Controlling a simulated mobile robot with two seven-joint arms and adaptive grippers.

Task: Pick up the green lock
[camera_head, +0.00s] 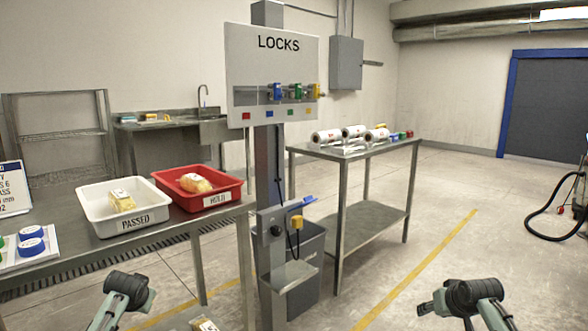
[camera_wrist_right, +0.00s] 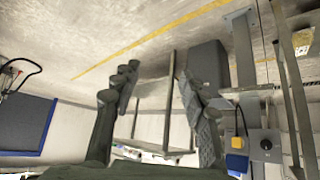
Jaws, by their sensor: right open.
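The green lock (camera_head: 298,91) hangs on the white LOCKS board (camera_head: 272,60), between a blue lock (camera_head: 277,92) and a yellow lock (camera_head: 315,91). My right gripper (camera_head: 462,298) is low at the right of the head view, well below and apart from the board. In the right wrist view its two fingers (camera_wrist_right: 158,85) stand apart with nothing between them. My left gripper (camera_head: 129,290) is low at the left, and its jaws are not clear. The green lock does not show in the right wrist view.
The board stands on a grey post (camera_head: 271,170). Left of it is a steel table (camera_head: 175,226) with a white PASSED tray (camera_head: 90,210) and a red HOLD tray (camera_head: 237,190). Behind right, a steel table (camera_head: 340,150) holds white rolls.

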